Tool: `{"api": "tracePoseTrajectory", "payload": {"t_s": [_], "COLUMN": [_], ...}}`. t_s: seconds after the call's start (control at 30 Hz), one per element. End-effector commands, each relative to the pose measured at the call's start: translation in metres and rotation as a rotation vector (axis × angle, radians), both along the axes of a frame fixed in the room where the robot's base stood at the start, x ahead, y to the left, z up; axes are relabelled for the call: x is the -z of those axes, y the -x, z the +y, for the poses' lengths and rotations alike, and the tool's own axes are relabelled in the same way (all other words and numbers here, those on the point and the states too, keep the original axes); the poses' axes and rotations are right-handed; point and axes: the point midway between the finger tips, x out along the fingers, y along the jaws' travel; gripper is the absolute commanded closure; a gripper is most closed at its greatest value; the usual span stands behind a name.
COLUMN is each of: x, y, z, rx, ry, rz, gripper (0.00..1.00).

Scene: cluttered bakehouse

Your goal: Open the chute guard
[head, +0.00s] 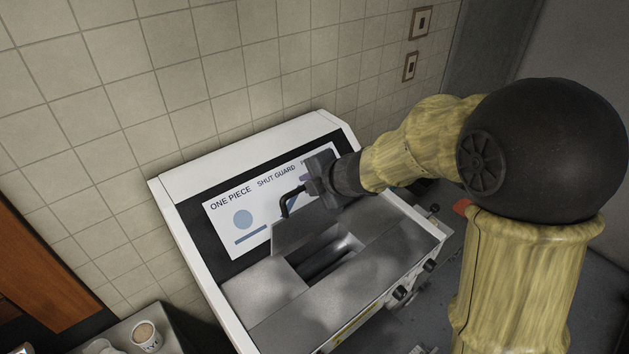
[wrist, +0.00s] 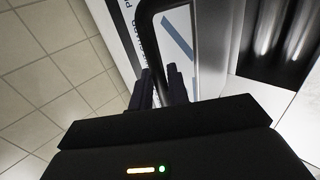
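The chute guard (head: 292,236) is a grey plate on the machine. It stands raised behind the chute opening (head: 330,262), which is uncovered and shows a dark slot with metal inside. A black bar handle (head: 285,206) is on the guard. My gripper (head: 309,184) is at the handle's upper right end, in front of the sign. In the wrist view its two dark fingers (wrist: 159,88) are close together with a narrow gap, seemingly around the handle; the contact itself is partly hidden. The guard's grey edge (wrist: 208,45) shows just right of the fingers.
The sign (head: 232,226) on the back panel reads "ONE PIECE" and "SHUT GUARD". A tiled wall (head: 180,80) stands close behind the machine. Black knobs (head: 400,292) are on its front right edge. A cup (head: 146,337) stands on a surface at lower left.

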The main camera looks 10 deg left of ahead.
Motion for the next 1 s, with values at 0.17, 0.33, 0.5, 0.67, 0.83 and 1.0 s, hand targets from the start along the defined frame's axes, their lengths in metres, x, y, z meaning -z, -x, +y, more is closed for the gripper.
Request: {"api": "tracePoseTrajectory", "payload": {"t_s": [0.17, 0.33, 0.5, 0.67, 0.83, 1.0], "x": [-0.009, -0.027, -0.046, -0.059, -0.076, -0.095], "y": [0.005, 0.017, 0.031, 0.042, 0.056, 0.071], "z": [-0.005, -0.021, -0.039, -0.052, -0.066, -0.082], "rx": [0.0, 0.002, 0.007, 0.007, 0.005, 0.006], "ry": [-0.001, -0.003, -0.002, -0.001, -0.002, 0.0], "rz": [-0.002, -0.006, -0.008, -0.007, -0.006, -0.006], "gripper": [0.83, 0.83, 0.83, 0.83, 0.83, 0.83]}}
